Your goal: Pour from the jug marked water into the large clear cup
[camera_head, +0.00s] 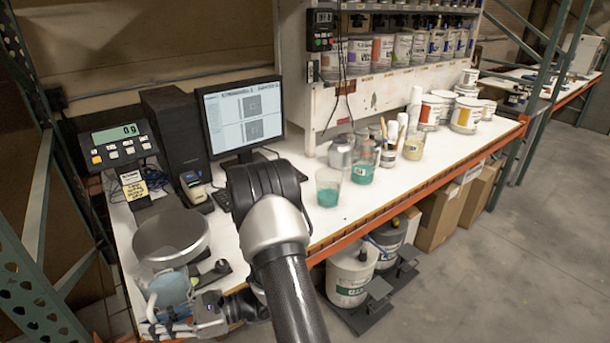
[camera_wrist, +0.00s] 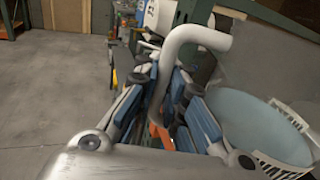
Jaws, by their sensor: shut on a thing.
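My gripper (camera_head: 184,316) is at the bottom left of the head view, at the near end of the bench. In the wrist view its blue-padded fingers (camera_wrist: 168,105) are shut on the white handle of a jug (camera_wrist: 198,36). The jug's wide round mouth, with pale blue inside, shows at the right there. In the head view the jug (camera_head: 172,288) is partly hidden by my gripper; I cannot read its marking. A clear cup with teal contents (camera_head: 328,188) stands on the bench right of my arm; another teal-filled cup (camera_head: 362,168) stands behind it. I cannot tell which is the large one.
A round scale plate (camera_head: 170,236) lies just behind the jug, looking empty. A scale display (camera_head: 122,140) reads 0 g. A monitor (camera_head: 240,115) and keyboard stand behind my arm. Cans and a cup with brushes crowd the bench's middle.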

